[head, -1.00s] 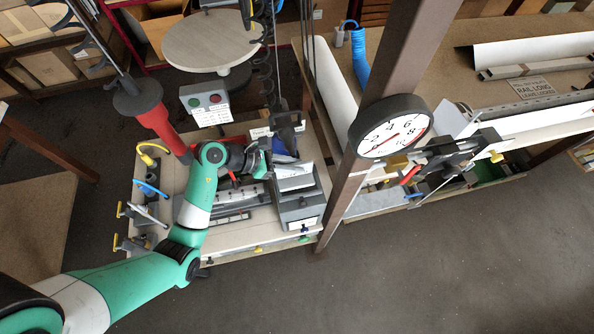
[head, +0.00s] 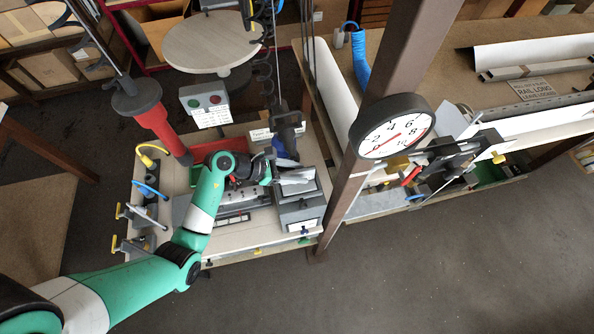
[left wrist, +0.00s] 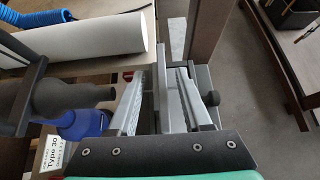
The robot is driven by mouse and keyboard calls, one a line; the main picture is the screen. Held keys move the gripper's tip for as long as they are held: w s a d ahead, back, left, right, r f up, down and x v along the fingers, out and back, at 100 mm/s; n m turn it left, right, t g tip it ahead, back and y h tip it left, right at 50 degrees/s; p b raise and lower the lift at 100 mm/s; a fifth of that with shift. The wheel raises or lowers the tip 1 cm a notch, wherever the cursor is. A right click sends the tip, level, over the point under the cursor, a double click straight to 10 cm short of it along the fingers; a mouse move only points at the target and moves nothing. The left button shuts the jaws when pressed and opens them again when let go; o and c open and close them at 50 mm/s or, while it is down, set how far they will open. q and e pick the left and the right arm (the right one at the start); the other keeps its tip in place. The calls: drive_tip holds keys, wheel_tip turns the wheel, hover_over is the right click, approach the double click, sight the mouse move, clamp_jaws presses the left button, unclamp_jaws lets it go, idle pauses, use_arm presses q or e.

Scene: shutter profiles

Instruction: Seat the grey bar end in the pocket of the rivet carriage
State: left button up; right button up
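My left gripper (head: 308,177) reaches from the left over a grey box-shaped block (head: 298,208), which may be the rivet carriage. In the left wrist view its two pale fingers (left wrist: 161,78) stand apart. A grey upright piece (left wrist: 163,105) shows between them, and I see no clear contact with it. I cannot tell whether it is part of the block or the grey bar end. Long grey bars (head: 235,196) lie on the bench left of the block, partly behind my arm. The pocket is hidden under the gripper. My right gripper is not in view.
A dark upright tool with a blue part (head: 287,127) stands just behind the block. A brown post (head: 352,185) with a round dial (head: 391,127) rises at its right. A red cylinder (head: 158,122) hangs at the left. The bench's front strip (head: 235,238) is mostly clear.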

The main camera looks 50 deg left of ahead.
use_arm(q)
drive_tip(key=shift+r, duration=0.25)
drive_tip(key=p+v, duration=0.1)
drive_tip(key=v, duration=1.1)
